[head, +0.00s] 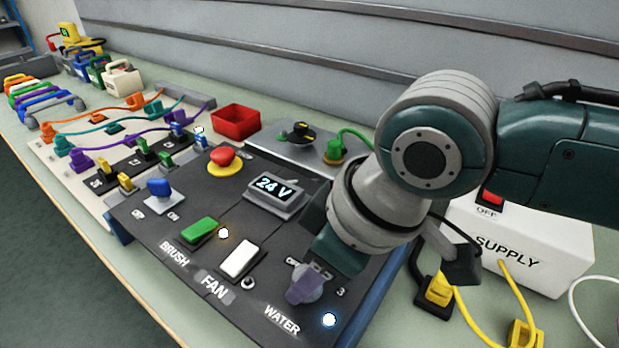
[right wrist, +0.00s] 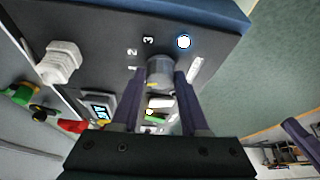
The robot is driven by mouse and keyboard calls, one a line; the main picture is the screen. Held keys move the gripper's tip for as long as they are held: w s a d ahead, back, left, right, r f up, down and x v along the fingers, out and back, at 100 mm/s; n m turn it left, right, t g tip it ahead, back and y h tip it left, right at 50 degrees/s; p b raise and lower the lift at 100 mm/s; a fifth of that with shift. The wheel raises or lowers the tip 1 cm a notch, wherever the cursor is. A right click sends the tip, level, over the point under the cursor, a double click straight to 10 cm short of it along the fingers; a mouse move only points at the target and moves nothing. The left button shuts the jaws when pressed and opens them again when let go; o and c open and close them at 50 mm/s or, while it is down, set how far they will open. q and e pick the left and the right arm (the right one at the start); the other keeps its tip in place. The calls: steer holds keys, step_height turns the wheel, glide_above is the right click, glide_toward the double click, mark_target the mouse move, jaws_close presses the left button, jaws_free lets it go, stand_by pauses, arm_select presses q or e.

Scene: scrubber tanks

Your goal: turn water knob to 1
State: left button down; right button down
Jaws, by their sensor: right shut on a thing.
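The water knob (right wrist: 160,72) is a grey round knob at the WATER label (head: 282,320), on the near right corner of the dark control panel (head: 150,230). My right gripper (head: 305,285) reaches down over it. In the right wrist view its two purple-grey fingers (right wrist: 160,78) stand on either side of the knob and are shut on it. A small yellow mark shows on the knob's lower side there. The numerals 2 and 3 show beside the knob. In the head view the fingers mostly cover the knob, and only the 3 is clear.
A lit white lamp (head: 329,319) is near the knob. A white FAN switch (head: 240,260), a green BRUSH switch (head: 199,230), a 24 V display (head: 273,190) and a red button (head: 222,157) share the panel. A white SUPPLY box (head: 530,245) and yellow cables stand to the right.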

steer(key=shift+c, duration=2)
jaws_free()
steer(key=shift+r, duration=0.1)
steer(key=p+v, duration=0.1)
steer(key=v, duration=0.9)
steer(key=shift+p, duration=0.3)
